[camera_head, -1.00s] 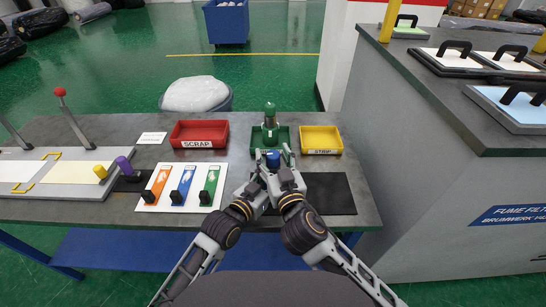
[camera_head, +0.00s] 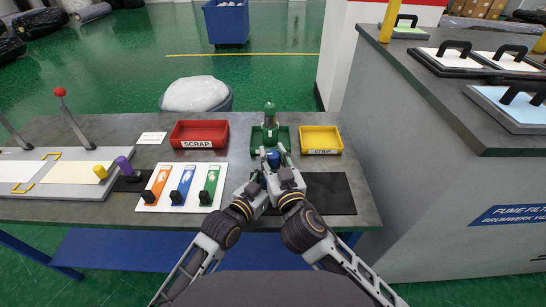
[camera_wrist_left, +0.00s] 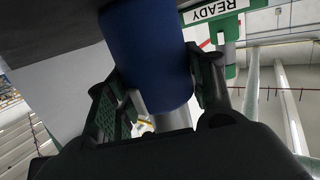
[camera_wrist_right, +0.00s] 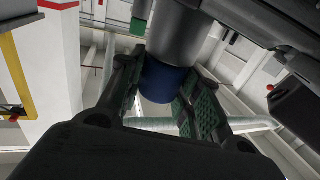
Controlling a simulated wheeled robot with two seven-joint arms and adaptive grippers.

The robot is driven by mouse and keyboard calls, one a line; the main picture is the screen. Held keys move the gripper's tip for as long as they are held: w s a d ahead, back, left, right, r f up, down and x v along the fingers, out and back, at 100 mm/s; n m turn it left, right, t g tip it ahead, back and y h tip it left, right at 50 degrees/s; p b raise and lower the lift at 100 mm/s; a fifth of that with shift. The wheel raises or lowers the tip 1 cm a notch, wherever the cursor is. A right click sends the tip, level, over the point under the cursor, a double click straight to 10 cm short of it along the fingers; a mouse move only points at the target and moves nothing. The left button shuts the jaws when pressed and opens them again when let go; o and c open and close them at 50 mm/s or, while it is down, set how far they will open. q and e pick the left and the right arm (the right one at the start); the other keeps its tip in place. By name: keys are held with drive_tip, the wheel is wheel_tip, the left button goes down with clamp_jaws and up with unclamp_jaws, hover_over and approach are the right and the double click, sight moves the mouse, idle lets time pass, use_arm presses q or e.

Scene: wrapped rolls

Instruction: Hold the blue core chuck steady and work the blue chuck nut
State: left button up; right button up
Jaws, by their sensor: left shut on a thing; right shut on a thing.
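The blue core chuck (camera_head: 273,160) is held up between my two grippers, in front of the green tray in the head view. In the left wrist view a wide blue cylinder (camera_wrist_left: 147,55) with a grey metal end lies between the pads of my left gripper (camera_wrist_left: 165,95), which is shut on it. In the right wrist view a grey metal cylinder leads to a blue part, which I take for the blue chuck nut (camera_wrist_right: 162,82). My right gripper (camera_wrist_right: 158,95) is shut on that part. The fingers partly hide both pieces, and their joint is unclear.
Behind the grippers stand a red SCRAP tray (camera_head: 199,135), a green tray (camera_head: 284,146) with a green-topped piece (camera_head: 270,117), and a yellow tray (camera_head: 321,140). A white board (camera_head: 217,205) with coloured strips lies left. A dark mat (camera_head: 330,193) lies right, its visible part clear.

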drive_tip(key=shift+f+n+g+y, duration=0.1)
drive_tip(key=shift+n+g+y, duration=0.5)
drive_tip(key=shift+n+y, duration=0.6)
drive_tip(key=shift+n+g+y, duration=0.9)
drive_tip(key=shift+g+y, duration=0.1)
drive_tip(key=shift+y, duration=0.8)
drive_tip(key=shift+s+a+r+n+g+y, duration=0.1)
drive_tip(key=shift+a+n+g+y, duration=0.05)
drive_tip(key=shift+n+g+y, duration=0.65)
drive_tip(key=shift+s+a+r+n+g+y, duration=0.1)
drive_tip(key=shift+s+n+g+y, duration=0.05)
drive_tip(key=shift+n+g+y, duration=0.6)
drive_tip(key=shift+s+a+r+n+g+y, duration=0.1)
drive_tip(key=shift+a+n+g+y, duration=0.05)
drive_tip(key=shift+n+g+y, duration=1.4)
drive_tip(key=shift+n+g, duration=0.1)
drive_tip(key=shift+g, duration=0.8)
drive_tip(key=shift+w+d+f+n+g+y, duration=0.1)
drive_tip(key=shift+w+n+g+y, duration=0.05)
drive_tip(key=shift+n+g, duration=0.5)
drive_tip(key=shift+w+d+n+g+y, duration=0.15)
drive_tip(key=shift+n+g, duration=0.25)
drive_tip(key=shift+g, duration=0.5)
drive_tip(key=shift+w+d+f+n+g+y, duration=0.1)
drive_tip(key=shift+w+n+g, duration=0.05)
drive_tip(key=shift+n+g, duration=0.5)
drive_tip(key=shift+d+g, duration=0.15)
drive_tip(key=shift+g, duration=0.15)
drive_tip(key=o, duration=1)
drive_tip(key=shift+o, duration=0.2)
